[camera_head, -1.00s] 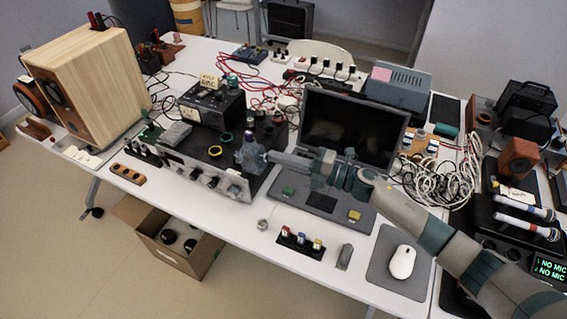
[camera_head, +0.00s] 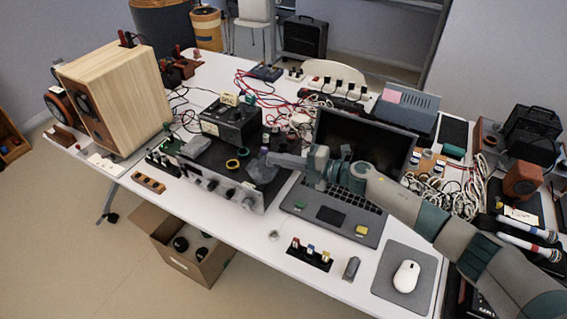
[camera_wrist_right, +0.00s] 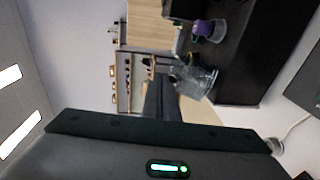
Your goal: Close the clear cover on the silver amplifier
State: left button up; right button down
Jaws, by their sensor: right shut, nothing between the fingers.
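The silver amplifier (camera_head: 205,180) stands on the white table left of the laptop, with knobs on its front and a dark top. A small see-through piece, which looks like the clear cover (camera_wrist_right: 197,80), is at the amplifier's right side; in the head view it is a blurred grey shape (camera_head: 259,169). It looks tilted up, but its exact angle is unclear. My right gripper (camera_head: 273,160) is shut and empty, its tips right beside the cover; I cannot tell if they touch. The wrist view shows the dark fingers (camera_wrist_right: 164,100) below the cover. My left gripper is out of view.
A black box (camera_head: 232,122) stands on the amplifier's top. The open laptop (camera_head: 340,210) lies under my right forearm. A wooden speaker (camera_head: 118,95) stands to the left. A mouse (camera_head: 405,276) and a strip of coloured plugs (camera_head: 310,254) are near the front edge.

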jog(key=shift+w+a+r, duration=0.2)
jog(key=shift+w+a, duration=0.15)
jog(key=shift+a, duration=0.3)
jog(key=shift+w+a+r, duration=0.2)
jog(key=shift+w+a, duration=0.2)
jog(key=shift+a, duration=0.2)
jog(key=shift+w+a+r, duration=0.2)
jog(key=shift+w+a, duration=0.15)
jog(key=shift+a, duration=0.3)
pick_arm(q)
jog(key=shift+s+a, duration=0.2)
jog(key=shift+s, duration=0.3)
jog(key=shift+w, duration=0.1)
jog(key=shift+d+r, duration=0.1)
pick_arm(e)
jog(key=shift+d+r, duration=0.1)
